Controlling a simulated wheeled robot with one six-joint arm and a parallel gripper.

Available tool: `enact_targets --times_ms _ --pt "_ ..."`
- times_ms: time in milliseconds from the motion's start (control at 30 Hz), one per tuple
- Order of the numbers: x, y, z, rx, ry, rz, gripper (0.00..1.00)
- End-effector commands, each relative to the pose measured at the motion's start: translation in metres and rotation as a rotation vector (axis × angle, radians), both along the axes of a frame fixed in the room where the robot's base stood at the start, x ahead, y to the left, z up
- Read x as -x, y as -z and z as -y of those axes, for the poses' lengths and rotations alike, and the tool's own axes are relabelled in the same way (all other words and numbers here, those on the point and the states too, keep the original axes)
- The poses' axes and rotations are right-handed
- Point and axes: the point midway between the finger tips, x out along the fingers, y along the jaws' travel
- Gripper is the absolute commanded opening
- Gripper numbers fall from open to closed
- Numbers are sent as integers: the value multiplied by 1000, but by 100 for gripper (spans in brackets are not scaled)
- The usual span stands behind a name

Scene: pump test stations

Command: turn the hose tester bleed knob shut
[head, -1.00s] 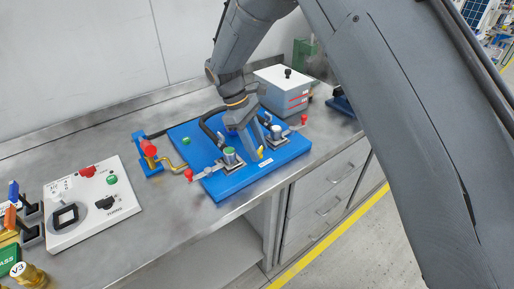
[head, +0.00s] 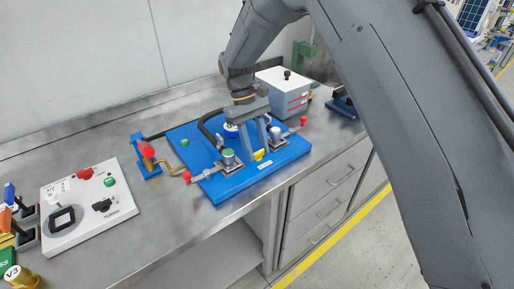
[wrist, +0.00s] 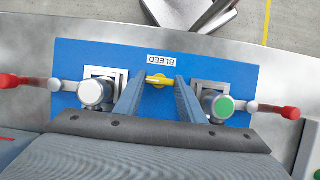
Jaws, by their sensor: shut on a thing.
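The hose tester is a blue plate (head: 232,187) on the bench with clamps and a hose. Its yellow bleed knob (head: 259,155) sits near the plate's front edge. In the wrist view the knob (wrist: 158,80) shows beside the BLEED label (wrist: 172,59), its bar lying crosswise between the fingers. My gripper (head: 257,154) points down at the plate, shut on the knob with one finger at each end of the bar. In the wrist view the gripper fingertips (wrist: 158,82) flank it. The finger contact is small in the head view.
A clamp with a green top (wrist: 223,107) and one with a white top (wrist: 92,94) stand close on either side of my fingers, with red-tipped levers. A grey box (head: 283,92) stands behind right. A white panel (head: 87,208) lies at left.

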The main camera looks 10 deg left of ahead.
Motion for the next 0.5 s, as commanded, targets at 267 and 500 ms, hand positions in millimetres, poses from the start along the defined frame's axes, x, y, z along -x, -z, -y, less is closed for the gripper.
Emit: enact_targets --times_ms 267,500 --pt "1 0 -1 -1 3 -1 14" --pt "0 0 0 0 2 -2 55"
